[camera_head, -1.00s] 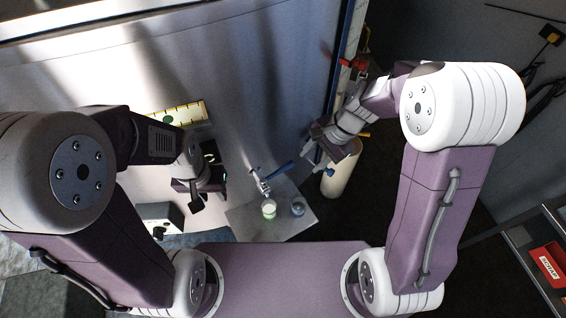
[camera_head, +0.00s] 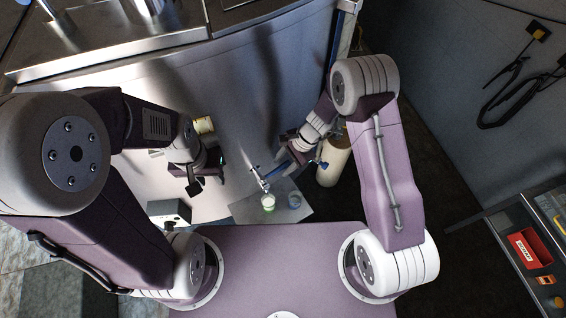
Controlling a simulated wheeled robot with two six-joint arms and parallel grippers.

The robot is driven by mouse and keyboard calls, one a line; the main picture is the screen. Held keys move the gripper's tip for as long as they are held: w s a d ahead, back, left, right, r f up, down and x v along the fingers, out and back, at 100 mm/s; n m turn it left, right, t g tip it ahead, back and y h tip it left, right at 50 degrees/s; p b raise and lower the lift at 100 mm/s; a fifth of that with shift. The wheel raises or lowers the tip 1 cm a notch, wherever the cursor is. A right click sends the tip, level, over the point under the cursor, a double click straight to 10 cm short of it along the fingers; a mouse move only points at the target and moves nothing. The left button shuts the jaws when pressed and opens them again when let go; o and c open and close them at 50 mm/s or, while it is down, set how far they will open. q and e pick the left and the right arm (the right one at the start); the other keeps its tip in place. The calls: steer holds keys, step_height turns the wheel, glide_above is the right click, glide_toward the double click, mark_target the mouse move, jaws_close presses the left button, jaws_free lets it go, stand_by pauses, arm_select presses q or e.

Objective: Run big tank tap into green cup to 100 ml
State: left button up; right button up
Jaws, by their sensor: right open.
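The big tank (camera_head: 230,90) is the large brushed-metal wall behind the arms.
A grey box (camera_head: 168,211) sits left of the plate. A cream cylinder (camera_head: 334,160) stands behind my right gripper. A cart with a red bin (camera_head: 529,248) is at the far right.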

steer(key=shift+s+a+f, duration=0.1)
steer(key=shift+f, duration=0.1)
jaws_close()
stand_by(1.3)
